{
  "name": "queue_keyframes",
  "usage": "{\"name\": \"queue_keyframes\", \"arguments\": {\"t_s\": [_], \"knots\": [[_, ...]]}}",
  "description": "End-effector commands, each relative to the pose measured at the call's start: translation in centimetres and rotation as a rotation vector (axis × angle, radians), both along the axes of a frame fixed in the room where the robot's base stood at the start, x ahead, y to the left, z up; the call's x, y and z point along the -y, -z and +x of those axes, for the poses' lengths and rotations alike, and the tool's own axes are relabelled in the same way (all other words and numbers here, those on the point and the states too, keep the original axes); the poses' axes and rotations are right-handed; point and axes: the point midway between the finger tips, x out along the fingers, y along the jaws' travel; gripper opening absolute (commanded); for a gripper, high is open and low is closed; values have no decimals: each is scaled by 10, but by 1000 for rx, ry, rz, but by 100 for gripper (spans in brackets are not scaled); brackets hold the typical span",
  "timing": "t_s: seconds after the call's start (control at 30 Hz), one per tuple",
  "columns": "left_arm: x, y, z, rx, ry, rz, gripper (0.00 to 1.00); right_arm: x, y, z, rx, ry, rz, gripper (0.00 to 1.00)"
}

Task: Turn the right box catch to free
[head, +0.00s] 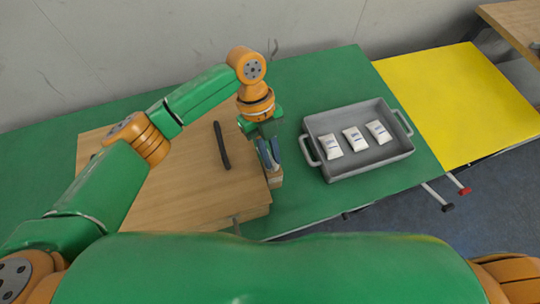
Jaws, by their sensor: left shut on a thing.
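A wide wooden box (170,185) with a dark bar-shaped handle (222,145) on its top lies on the green table, left of centre. A small grey metal piece (236,222) shows at its front edge; I cannot tell if it is a catch. My left gripper (272,160) points down at the right side of the box. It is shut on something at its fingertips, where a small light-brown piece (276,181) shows. The gripper hides the box's right side there, so I cannot make out the right catch or its position. My right gripper is out of view.
A grey tray (362,172) with side handles holds three white packets (354,139) right of the gripper. A yellow surface (455,95) lies beyond. Levers with a red knob (464,190) and a dark knob (447,207) stick out below the table's front edge.

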Motion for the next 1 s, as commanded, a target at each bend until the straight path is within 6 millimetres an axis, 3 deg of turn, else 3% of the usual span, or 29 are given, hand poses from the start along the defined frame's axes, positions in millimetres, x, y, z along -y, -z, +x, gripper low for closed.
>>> {"name": "queue_keyframes", "arguments": {"t_s": [0.4,1.0], "knots": [[1,1,0,-1,194,1,0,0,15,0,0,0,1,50],[1,1,0,-1,230,2,0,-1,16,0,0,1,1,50]]}}
